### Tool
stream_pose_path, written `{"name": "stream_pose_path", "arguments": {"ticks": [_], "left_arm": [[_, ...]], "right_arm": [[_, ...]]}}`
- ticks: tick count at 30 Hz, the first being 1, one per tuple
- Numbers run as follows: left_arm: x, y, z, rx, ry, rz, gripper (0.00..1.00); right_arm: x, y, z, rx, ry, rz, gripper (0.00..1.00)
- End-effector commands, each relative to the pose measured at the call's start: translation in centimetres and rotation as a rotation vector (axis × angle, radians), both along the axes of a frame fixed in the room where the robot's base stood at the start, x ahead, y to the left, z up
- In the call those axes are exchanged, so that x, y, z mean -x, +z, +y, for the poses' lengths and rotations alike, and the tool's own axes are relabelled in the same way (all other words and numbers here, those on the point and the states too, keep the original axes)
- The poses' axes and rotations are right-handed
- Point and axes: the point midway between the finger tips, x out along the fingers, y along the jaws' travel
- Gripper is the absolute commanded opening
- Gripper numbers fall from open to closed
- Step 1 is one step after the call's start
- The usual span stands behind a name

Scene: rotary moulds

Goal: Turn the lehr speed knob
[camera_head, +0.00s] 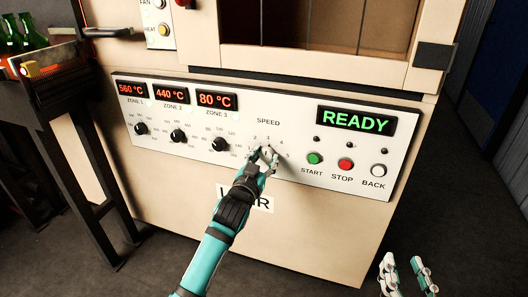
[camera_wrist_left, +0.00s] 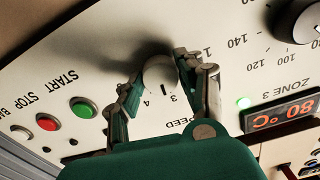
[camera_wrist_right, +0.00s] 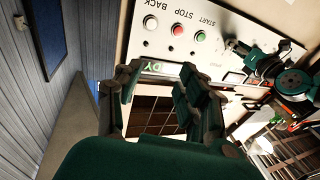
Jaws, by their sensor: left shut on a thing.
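The lehr speed knob (camera_wrist_left: 160,74) is pale and round, on the white control panel (camera_head: 290,120) under the SPEED label. In the head view it is mostly hidden by my left gripper (camera_head: 264,155). In the left wrist view my left gripper (camera_wrist_left: 158,85) has one finger on each side of the knob and is shut on it. The digits 3 and 4 show beside the knob; its pointer is not clear. My right gripper (camera_head: 405,268) is open and empty, low at the right, away from the panel. It also shows in the right wrist view (camera_wrist_right: 160,85).
Black zone knobs (camera_head: 178,136) sit left of the speed knob. Green start (camera_head: 315,158), red stop (camera_head: 345,164) and white back (camera_head: 379,170) buttons sit right, below a READY display (camera_head: 355,121). A dark stand with bottles (camera_head: 14,35) is at far left. Floor at right is clear.

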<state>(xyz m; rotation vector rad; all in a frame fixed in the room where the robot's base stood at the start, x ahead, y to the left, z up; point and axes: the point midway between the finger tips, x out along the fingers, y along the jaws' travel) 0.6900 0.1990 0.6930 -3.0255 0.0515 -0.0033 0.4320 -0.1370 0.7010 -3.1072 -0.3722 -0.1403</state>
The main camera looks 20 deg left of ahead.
Motion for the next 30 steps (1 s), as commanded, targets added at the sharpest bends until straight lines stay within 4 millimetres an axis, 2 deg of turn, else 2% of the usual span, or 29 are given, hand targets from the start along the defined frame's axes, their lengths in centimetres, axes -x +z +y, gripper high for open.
{"name": "stream_pose_path", "arguments": {"ticks": [4,8,11,15,20,28,29,30], "left_arm": [[0.0,0.3,-0.1,0.101,0.000,0.009,0.06],[0.0,0.3,-0.1,0.186,0.001,0.011,0.06],[0.0,0.3,-0.1,0.251,0.001,0.012,0.06],[0.0,0.2,-0.1,0.344,0.000,0.017,0.06],[0.0,0.3,-0.1,0.448,0.001,0.020,0.06],[0.0,0.2,-0.1,0.625,0.001,0.025,0.06],[0.0,0.2,-0.1,0.645,0.001,0.026,0.06],[0.0,0.2,-0.1,0.672,0.001,0.026,0.06]], "right_arm": [[0.8,-4.8,-1.0,0.075,-0.019,0.294,0.40],[3.1,-9.1,-2.2,0.137,-0.035,0.551,0.40],[5.7,-11.9,-3.4,0.181,-0.049,0.748,0.40],[10.4,-14.8,-5.0,0.240,-0.066,1.023,0.40],[16.6,-16.5,-6.9,0.299,-0.086,1.324,0.40],[16.4,-14.5,-6.9,0.299,-0.085,1.321,0.40],[16.3,-15.2,-6.8,0.300,-0.085,1.326,0.40],[15.9,-16.6,-6.8,0.302,-0.083,1.336,0.40]]}}
